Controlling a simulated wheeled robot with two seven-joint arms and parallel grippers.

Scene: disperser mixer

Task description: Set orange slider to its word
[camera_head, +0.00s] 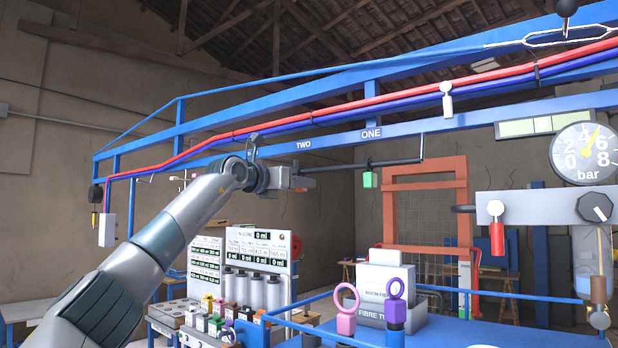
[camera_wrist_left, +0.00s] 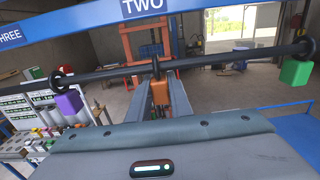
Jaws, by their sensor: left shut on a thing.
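A black rod (camera_head: 390,163) runs under the blue beam and carries hanging sliders; it also crosses the left wrist view (camera_wrist_left: 210,62). The orange slider (camera_wrist_left: 160,90) hangs by a black ring at the middle of the rod, and my left gripper (camera_wrist_left: 160,98) is shut on it, partly hiding it. It is roughly below the TWO sign (camera_wrist_left: 144,7). The green slider (camera_head: 370,179) hangs to the right and the purple slider (camera_wrist_left: 69,103) to the left. In the head view my left gripper (camera_head: 304,183) is at the rod, and the orange slider cannot be made out. My right gripper is out of view.
The blue beam carries the ONE sign (camera_head: 371,134) right of TWO, and the THREE sign (camera_wrist_left: 9,36) left of TWO in the left wrist view. A pressure gauge (camera_head: 585,153) stands at right. A blue table (camera_head: 475,328) with white boxes is below.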

